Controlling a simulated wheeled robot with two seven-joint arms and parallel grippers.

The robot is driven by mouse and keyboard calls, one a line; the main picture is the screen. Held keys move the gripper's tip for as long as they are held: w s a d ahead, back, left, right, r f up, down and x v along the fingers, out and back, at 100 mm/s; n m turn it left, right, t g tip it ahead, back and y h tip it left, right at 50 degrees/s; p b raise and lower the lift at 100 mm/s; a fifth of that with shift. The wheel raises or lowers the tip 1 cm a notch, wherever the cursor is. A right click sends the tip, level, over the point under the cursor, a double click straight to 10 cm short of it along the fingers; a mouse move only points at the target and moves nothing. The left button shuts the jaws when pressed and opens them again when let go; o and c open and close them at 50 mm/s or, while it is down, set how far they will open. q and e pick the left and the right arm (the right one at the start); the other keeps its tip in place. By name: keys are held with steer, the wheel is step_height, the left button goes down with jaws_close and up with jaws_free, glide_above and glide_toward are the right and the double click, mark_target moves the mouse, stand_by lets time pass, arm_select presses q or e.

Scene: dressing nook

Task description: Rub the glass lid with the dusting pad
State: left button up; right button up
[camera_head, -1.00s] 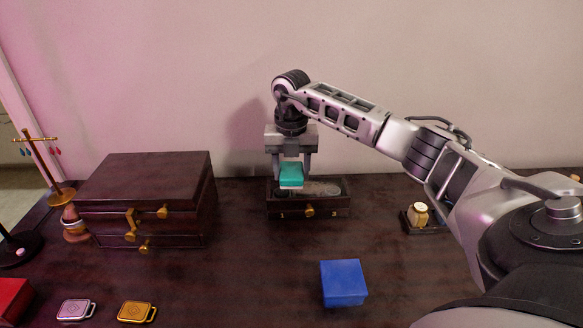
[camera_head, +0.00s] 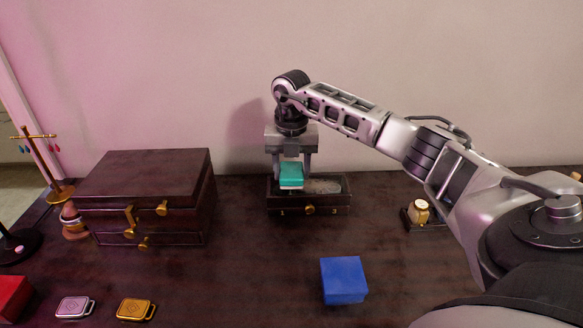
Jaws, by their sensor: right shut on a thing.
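The dusting pad (camera_head: 291,175) is a teal block with a pale underside. My right gripper (camera_head: 291,176) points down and is shut on it. The pad is over the left part of a small dark wooden case (camera_head: 281,211) with a brass knob and the marks 1 and 3 on its front. The glass lid (camera_head: 324,187) appears as a greyish pane on top of this case; its left part is hidden behind the pad and gripper. I cannot tell whether the pad touches the glass. My left gripper is not in view.
A large dark wooden box (camera_head: 146,177) with brass latches stands at left. A blue box (camera_head: 343,280) sits at front centre.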

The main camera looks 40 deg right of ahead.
mark_target(324, 184)
steer(key=shift+f+b, duration=0.4)
steer(key=shift+f, duration=0.4)
steer(key=shift+s+d+r+p, duration=0.15)
steer(key=shift+s+d+p, duration=0.25)
steer(key=shift+s+d, duration=1.55)
steer(key=shift+d, duration=0.2)
steer(key=shift+s+d, duration=0.6)
steer(key=shift+d, duration=0.2)
